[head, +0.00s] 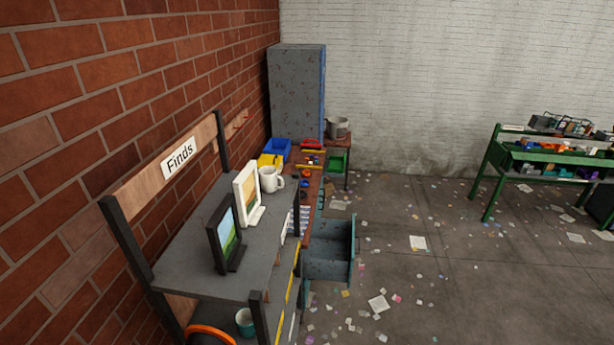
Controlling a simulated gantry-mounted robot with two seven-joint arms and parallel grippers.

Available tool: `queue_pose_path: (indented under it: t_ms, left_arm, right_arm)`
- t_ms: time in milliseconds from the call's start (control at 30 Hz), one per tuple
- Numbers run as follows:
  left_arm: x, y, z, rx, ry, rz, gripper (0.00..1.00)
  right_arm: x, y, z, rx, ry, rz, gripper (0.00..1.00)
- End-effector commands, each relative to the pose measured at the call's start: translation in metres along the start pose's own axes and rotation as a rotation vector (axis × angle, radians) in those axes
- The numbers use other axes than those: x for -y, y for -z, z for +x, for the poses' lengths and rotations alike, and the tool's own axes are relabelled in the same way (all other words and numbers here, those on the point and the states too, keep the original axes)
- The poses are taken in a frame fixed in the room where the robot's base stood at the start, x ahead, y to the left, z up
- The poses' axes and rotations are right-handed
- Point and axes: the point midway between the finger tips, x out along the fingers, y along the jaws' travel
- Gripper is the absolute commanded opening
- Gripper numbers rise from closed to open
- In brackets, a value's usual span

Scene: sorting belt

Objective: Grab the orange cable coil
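An orange curved band (207,328), which looks like the top of the orange cable coil, shows at the bottom edge of the head view. It is at the lower level of the grey shelf unit marked "Finds", below the top board. The rest of it is cut off by the frame. A teal cup (245,322) stands just to its right. Neither of my grippers is in view.
The shelf's top board (190,250) holds two picture frames (226,236) and a white mug (268,179). Beyond it, an open drawer (330,250) juts from a cluttered workbench. A green-framed sorting table (490,170) stands far right. Paper scraps litter the otherwise open floor.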

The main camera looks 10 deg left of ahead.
Motion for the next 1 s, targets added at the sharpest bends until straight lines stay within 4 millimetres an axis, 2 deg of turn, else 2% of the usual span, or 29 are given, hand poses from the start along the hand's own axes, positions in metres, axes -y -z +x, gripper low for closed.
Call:
queue_pose_path:
  t_ms: [267, 300, 900, 933, 1000]
  left_arm:
    - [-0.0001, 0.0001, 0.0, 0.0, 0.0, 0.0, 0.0]
    - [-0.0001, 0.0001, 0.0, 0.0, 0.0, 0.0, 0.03]
    - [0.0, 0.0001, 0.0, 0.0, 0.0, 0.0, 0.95]
    - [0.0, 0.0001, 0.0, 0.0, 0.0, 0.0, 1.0]
    - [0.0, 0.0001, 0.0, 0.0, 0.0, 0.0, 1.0]
  right_arm:
    - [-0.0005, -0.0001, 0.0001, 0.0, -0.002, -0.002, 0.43]
    - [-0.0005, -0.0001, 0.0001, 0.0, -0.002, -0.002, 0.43]
    - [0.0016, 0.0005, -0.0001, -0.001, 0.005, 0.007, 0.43]
    - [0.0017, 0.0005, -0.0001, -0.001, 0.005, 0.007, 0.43]
    - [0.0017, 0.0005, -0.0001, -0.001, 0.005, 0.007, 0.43]
